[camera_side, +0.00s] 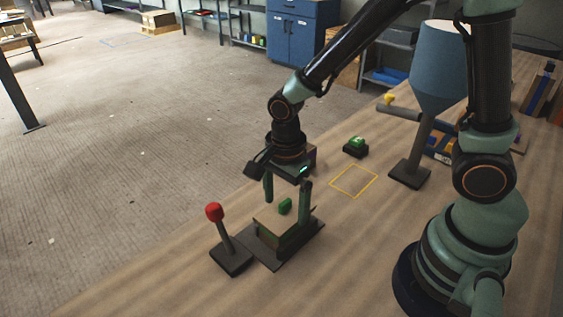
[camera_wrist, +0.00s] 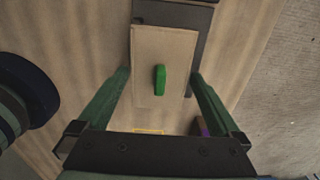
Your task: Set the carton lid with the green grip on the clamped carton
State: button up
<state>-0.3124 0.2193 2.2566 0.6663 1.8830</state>
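The tan carton lid (camera_side: 268,215) with its green grip (camera_side: 285,206) lies on top of the carton (camera_side: 294,238), which stands on a dark base plate (camera_side: 276,258). In the wrist view the lid (camera_wrist: 148,62) looks flat, with the green grip (camera_wrist: 160,80) near its middle and the dark plate (camera_wrist: 203,30) showing beyond its far and right edges. My gripper (camera_side: 287,196) is open just above the lid. Its fingers are wide apart on either side of the grip, and nothing is between them. Exact lid seating is too small to tell.
A red-knobbed lever (camera_side: 222,240) stands close left of the carton. An empty yellow outline (camera_side: 332,183) is on the table to the right. Behind it sits a black box with a green button (camera_side: 356,147). A blue-shaded lamp (camera_side: 437,75) stands further right.

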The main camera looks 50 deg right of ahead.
notch_tip(320, 180, up, 11)
jog(key=s+d+r+n+t, duration=0.1)
jog(key=d+r+n+t, duration=0.1)
jog(key=d+n, duration=0.3)
jog(key=s+d+r+n+t, duration=0.1)
jog(key=d+r+n+t, duration=0.2)
jog(key=n, duration=1)
jog(key=shift+s+d+r+t, duration=0.2)
jog(key=shift+d+r+t, duration=0.1)
jog(key=shift+d+r, duration=0.65)
